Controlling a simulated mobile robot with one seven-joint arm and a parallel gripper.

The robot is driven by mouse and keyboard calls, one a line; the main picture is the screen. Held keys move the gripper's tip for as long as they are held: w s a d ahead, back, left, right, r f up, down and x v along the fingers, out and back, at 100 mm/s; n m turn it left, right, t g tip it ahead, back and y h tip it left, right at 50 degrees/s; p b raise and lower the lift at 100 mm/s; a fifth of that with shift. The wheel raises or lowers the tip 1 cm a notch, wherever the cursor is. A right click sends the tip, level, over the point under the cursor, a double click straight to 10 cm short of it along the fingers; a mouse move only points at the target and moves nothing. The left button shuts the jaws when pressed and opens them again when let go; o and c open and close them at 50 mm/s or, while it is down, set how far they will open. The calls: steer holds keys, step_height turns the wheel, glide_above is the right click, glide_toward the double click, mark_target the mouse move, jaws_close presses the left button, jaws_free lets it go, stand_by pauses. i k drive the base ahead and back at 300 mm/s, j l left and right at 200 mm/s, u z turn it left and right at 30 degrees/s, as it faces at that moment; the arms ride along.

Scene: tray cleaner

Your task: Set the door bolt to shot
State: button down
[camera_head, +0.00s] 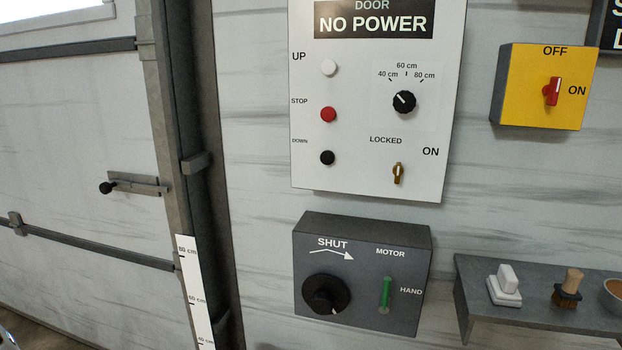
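The door bolt (137,185) is a grey metal bar in a bracket on the pale door (75,130) at the left. Its round black knob (106,188) is at the bolt's left end. The bolt's right end is close to the grey door frame (171,150). I cannot tell whether the bar enters the frame. My gripper is not in view.
A white control panel (362,178) reads "NO POWER". Below it is a grey box (365,225) with a black knob and a green lever. A yellow switch box (522,95) and a shelf (470,290) with small items are at right. A height scale (192,275) stands by the frame.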

mark_target(106, 188)
steer(key=i+j+u, duration=0.15)
steer(key=i+u, duration=0.35)
steer(key=i, duration=0.35)
steer(key=i+l+u, duration=0.15)
steer(key=i+u, duration=0.3)
steer(key=i, duration=0.4)
